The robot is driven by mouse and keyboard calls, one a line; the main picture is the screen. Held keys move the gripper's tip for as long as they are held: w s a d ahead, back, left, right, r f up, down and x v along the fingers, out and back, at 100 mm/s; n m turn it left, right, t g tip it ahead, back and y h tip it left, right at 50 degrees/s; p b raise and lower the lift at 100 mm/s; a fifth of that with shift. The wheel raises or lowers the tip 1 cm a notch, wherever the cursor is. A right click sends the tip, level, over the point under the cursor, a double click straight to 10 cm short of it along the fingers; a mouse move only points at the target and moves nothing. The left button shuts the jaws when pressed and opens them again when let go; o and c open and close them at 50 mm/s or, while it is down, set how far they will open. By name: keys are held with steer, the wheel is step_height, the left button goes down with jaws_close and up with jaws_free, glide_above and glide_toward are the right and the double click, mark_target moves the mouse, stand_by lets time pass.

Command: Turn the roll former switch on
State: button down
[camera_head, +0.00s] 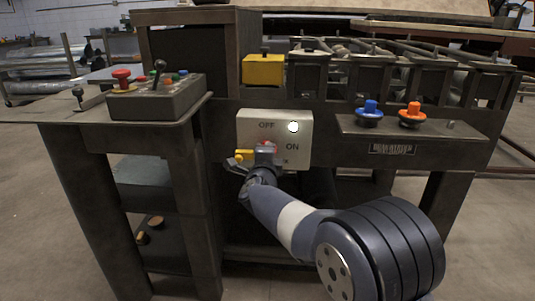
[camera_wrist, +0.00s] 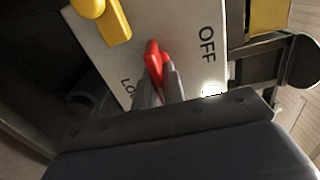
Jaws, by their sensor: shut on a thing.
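The roll former switch is a white panel (camera_head: 246,119) on the front of the dark machine, marked OFF at the top and ON at the right. A small red knob (camera_head: 266,146) sits on it below OFF. A yellow handle (camera_head: 244,155) shows at the panel's lower left. My gripper (camera_head: 266,152) is at the panel. In the wrist view, the two grey fingers of my gripper (camera_wrist: 159,84) are shut on the red knob (camera_wrist: 153,58), and the yellow handle (camera_wrist: 116,20) is at upper left. The white panel (camera_wrist: 175,20) is tilted in this view. A bright round spot lies right of OFF.
A grey control box (camera_head: 160,97) with a red button and a lever stands on the left table (camera_head: 60,107). A blue knob (camera_head: 370,113) and an orange knob (camera_head: 411,115) are on a ledge at right. A yellow block (camera_head: 263,70) sits above the panel.

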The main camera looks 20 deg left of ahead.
steer(key=c, duration=1.5)
jaws_free()
steer(key=shift+s, duration=0.1)
steer(key=p+v, duration=0.1)
steer(key=v, duration=0.9)
steer(key=shift+s+p, duration=0.3)
steer(key=shift+p, duration=0.05)
steer(key=shift+w, duration=0.1)
steer(key=b+x, duration=0.1)
steer(key=x, duration=0.9)
steer(key=shift+w+b, duration=0.35)
steer(key=shift+s, duration=0.15)
